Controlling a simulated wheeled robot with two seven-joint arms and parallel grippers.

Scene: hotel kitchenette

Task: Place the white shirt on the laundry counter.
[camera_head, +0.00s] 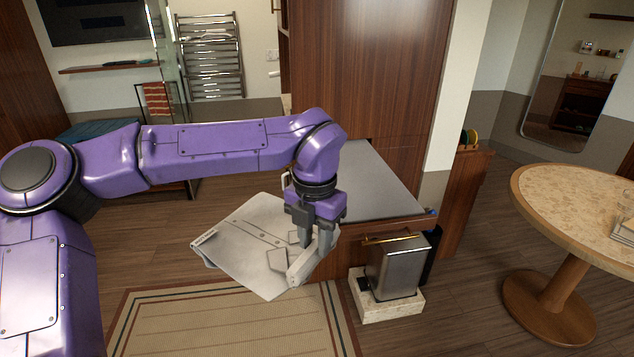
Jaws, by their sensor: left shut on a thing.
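The white shirt (247,243) is folded into a flat, stiff-looking panel with a button line and a pocket flap. It hangs tilted in the air in front of the counter. My left gripper (305,265) comes down over the shirt's right side and is shut on it. A grey-topped counter (372,185) stands behind and to the right of the gripper, against the tall wooden cabinet. Part of its left side is hidden by my left arm. The visible top is bare. My right gripper is not in view.
A metal bin (395,268) stands on a pale stone block (388,305) below the counter's front edge. A round table (575,215) is at the right. A striped rug (225,325) lies on the floor below the shirt.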

